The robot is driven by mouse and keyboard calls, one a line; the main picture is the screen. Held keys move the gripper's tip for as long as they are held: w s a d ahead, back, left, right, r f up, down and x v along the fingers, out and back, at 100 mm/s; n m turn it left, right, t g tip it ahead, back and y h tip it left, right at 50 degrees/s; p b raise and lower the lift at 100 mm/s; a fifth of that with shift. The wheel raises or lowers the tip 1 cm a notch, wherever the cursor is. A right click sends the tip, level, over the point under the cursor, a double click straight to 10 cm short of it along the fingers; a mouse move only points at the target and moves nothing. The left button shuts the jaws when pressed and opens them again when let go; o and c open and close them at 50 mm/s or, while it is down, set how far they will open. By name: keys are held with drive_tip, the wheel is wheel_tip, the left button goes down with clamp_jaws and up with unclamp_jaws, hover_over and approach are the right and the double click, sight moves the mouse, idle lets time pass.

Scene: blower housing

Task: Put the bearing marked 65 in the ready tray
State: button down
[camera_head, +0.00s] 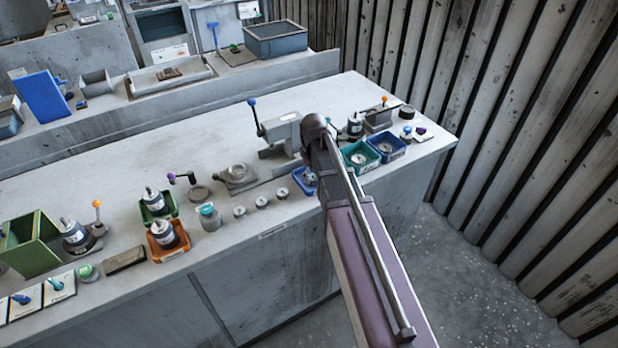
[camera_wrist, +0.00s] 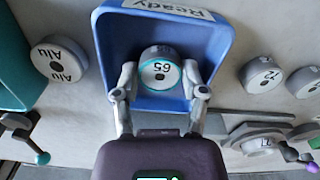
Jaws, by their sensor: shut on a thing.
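The bearing marked 65 (camera_wrist: 161,69) is a small grey disc with a dark-ringed hub. It is between the two fingers of my gripper (camera_wrist: 160,78), which is shut on it. The bearing is inside the outline of the blue ready tray (camera_wrist: 212,40), whose label reads Ready. I cannot tell whether it touches the tray floor. In the head view the ready tray (camera_head: 301,184) is partly hidden behind my arm, and my fingers and the held bearing are hidden there.
A bearing marked Alu (camera_wrist: 59,60) and a teal tray (camera_wrist: 18,80) are left of the ready tray in the wrist view. Bearings (camera_wrist: 262,75) and a grey fixture (camera_wrist: 258,137) are to its right. A blue tray (camera_head: 402,151) stands near the bench's right end.

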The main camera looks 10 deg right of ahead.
sight(313, 177)
drive_tip(key=shift+f, duration=0.2)
drive_tip(key=shift+c, duration=0.8)
unclamp_jaws()
drive_tip(key=shift+r, duration=0.1)
wheel_tip(313, 177, up, 12)
drive_tip(key=p, duration=1.2)
drive_tip(key=shift+r, duration=0.15)
drive_tip(key=s+a+m, duration=0.1)
drive_tip(key=s+m, duration=0.4)
drive_tip(key=s, duration=1)
drive_tip(key=shift+s+m, duration=0.3)
drive_tip(key=shift+m, duration=0.1)
